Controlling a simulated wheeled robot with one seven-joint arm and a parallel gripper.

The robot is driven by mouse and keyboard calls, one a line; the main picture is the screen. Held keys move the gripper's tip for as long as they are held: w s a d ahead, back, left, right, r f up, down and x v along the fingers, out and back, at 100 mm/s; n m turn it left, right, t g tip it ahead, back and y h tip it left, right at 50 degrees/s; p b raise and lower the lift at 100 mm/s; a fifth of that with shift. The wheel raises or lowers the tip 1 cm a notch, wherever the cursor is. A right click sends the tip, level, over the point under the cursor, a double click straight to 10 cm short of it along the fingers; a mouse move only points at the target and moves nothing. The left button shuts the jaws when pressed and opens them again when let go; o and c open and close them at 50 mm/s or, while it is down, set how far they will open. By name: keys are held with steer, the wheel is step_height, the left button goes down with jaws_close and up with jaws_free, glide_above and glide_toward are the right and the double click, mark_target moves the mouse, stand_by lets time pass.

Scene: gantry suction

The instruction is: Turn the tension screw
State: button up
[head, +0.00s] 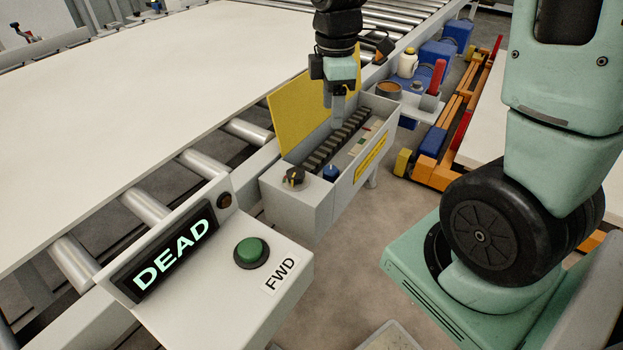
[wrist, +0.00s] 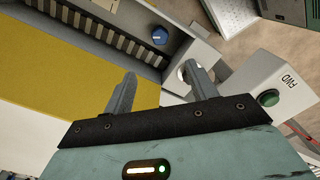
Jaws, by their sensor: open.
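A grey box (head: 300,212) with its yellow lid (head: 298,112) raised holds a dark ribbed strip (head: 340,138). A blue knob (head: 330,172) sits inside its near end and also shows in the wrist view (wrist: 160,35). A dark knob (head: 293,178) with a yellow mark is on top of the near end. No label tells which of these, if either, is the tension screw. My gripper (head: 338,118) points down over the open box, beyond the blue knob. In the wrist view my gripper (wrist: 162,76) has its fingers apart and empty; the right finger partly hides a round fitting.
A control box (head: 215,285) at the front has a green button (head: 251,252), a FWD label and a display (head: 168,255) reading DEAD. A large pale board (head: 130,100) lies over rollers at left. Jars and a red-handled tool (head: 436,82) stand beyond the box.

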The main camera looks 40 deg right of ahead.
mark_target(329, 170)
step_height(329, 170, down, 17)
steer(key=b, duration=0.2)
steer(key=shift+r+b, duration=0.1)
steer(key=shift+b, duration=0.25)
steer(key=shift+c, duration=0.4)
steer(key=c, duration=0.9)
